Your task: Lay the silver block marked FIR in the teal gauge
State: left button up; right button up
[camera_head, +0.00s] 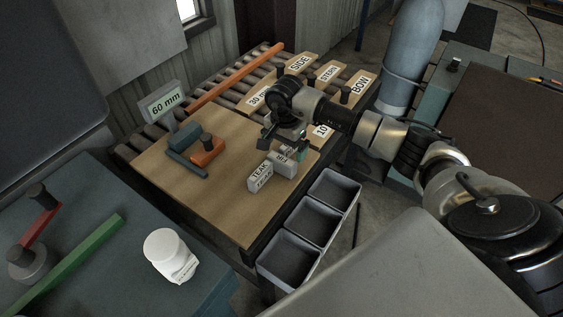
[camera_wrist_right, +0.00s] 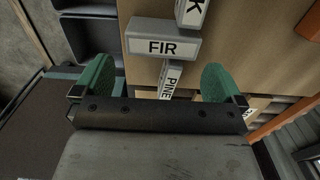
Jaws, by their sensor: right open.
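The silver block marked FIR (camera_wrist_right: 140,45) lies in the right wrist view just beyond my fingertips, label up. A block marked PINE (camera_wrist_right: 169,82) touches or nearly touches it and reaches between my fingers. Another block, its label ending in K (camera_wrist_right: 192,10), adjoins it; the head view shows the TEAK block (camera_head: 260,179) there. My right gripper (camera_head: 284,143) is open and empty, above these blocks, and partly hides them in the head view. The teal gauge (camera_head: 184,139) lies on the wooden board left of them, with an orange part (camera_head: 207,153) beside it. My left gripper is out of view.
A 60 mm sign (camera_head: 165,104) stands behind the gauge. Grey bins (camera_head: 305,235) line the board's front right edge. Labelled boards (camera_head: 327,75) lie behind my right gripper. The board's near left surface (camera_head: 215,205) is clear. A white container (camera_head: 171,254) stands on the near bench.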

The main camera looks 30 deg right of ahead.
aim_at(282, 158)
jog(key=shift+f, duration=0.35)
jog(key=shift+s+a+f, duration=0.1)
jog(key=shift+a, duration=0.1)
notch_tip(282, 158, down, 4)
jog(key=shift+a+f+p, duration=0.15)
jog(key=shift+f+p, duration=0.1)
jog(key=shift+p, duration=0.9)
jog(key=shift+f, duration=0.2)
jog(key=shift+c, duration=0.6)
jog(key=c, duration=0.7)
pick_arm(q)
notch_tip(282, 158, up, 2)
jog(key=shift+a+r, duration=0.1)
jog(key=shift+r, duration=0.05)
pick_arm(e)
jog(key=shift+c, duration=0.2)
